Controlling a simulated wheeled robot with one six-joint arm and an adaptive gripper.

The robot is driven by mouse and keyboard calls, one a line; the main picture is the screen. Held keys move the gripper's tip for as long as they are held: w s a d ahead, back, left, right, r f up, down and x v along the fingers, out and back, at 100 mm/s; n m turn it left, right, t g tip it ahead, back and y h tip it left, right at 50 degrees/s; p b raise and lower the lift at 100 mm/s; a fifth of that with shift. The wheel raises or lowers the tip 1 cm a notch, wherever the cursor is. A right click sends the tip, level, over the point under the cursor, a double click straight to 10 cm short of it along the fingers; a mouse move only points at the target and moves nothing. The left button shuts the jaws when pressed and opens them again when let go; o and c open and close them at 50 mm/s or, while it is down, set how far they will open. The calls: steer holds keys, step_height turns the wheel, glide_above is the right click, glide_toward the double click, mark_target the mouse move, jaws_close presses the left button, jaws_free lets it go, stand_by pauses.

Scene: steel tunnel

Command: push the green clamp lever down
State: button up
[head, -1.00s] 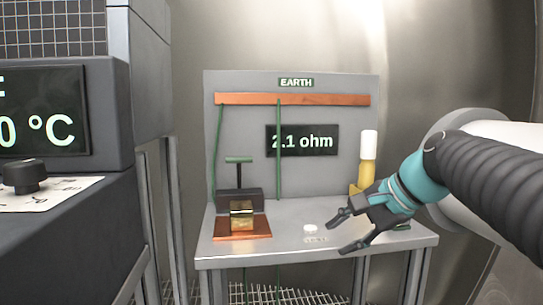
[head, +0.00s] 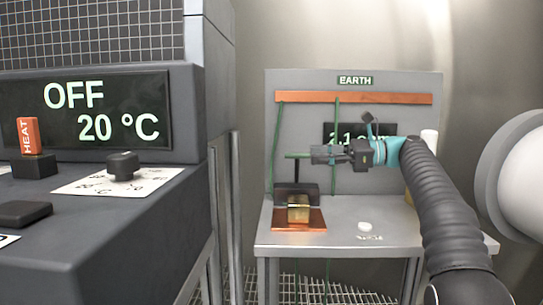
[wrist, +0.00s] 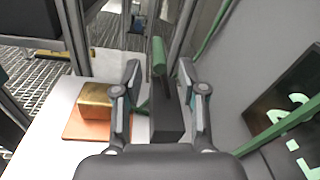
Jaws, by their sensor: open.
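The green clamp lever (head: 297,156) is a green crossbar on a dark upright stem above a dark clamp block (head: 310,190), at the left of the steel bench. In the wrist view the green lever (wrist: 159,56) shows between and beyond my open fingers, with the dark block (wrist: 167,118) below. My gripper (head: 318,154) is open and empty, at about the lever's height and just right of it in the head view; it also shows in the wrist view (wrist: 160,78). I cannot tell whether it touches the lever. A brass block (head: 299,210) sits on a copper plate (head: 285,224) in front of the clamp.
The back panel (head: 420,110) carries a copper bar (head: 365,98), green wires and a display partly hidden by my arm. A white button-like disc (head: 365,226) lies on the bench. A dark oven-like console (head: 110,225) with a knob stands at the left.

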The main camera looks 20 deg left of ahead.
mark_target(295, 156)
steer(key=shift+g, duration=0.8)
steer(key=shift+w+b+x, duration=0.2)
steer(key=shift+b+x, duration=0.5)
steer(key=shift+x, duration=3.45)
steer(key=shift+f, duration=0.1)
jaws_close()
